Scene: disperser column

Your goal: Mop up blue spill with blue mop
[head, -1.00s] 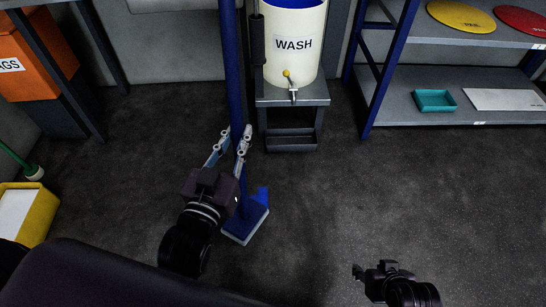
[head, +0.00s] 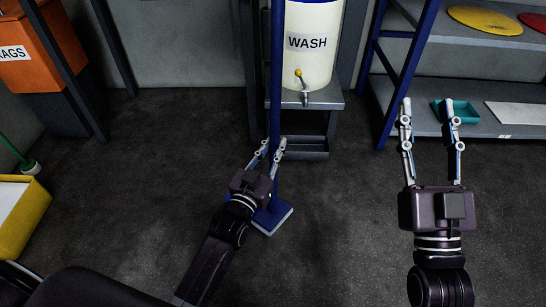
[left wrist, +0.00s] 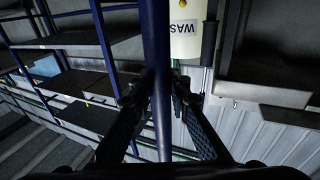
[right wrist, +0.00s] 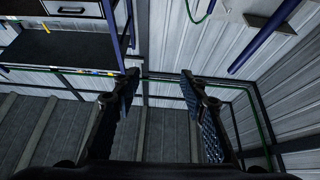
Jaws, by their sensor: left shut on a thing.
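The blue mop stands nearly upright in the head view, with a long blue handle (head: 277,80) and a flat blue head (head: 277,219) on the dark floor. My left gripper (head: 272,147) is shut on the handle; the handle also runs between its fingers in the left wrist view (left wrist: 156,85). My left gripper and arm hide part of the mop head. I cannot make out the blue spill clearly; a small blue bit shows left of my left gripper, either spill or mop head. My right gripper (head: 428,103) is open and empty, raised at the right; its fingers are apart in the right wrist view (right wrist: 160,76).
A white WASH container (head: 312,50) with a tap sits on a grey stand (head: 305,150) behind the mop. A shelf unit (head: 485,125) with a teal tray (head: 458,113) stands at right. A yellow bucket (head: 22,215) is at left. Floor between is clear.

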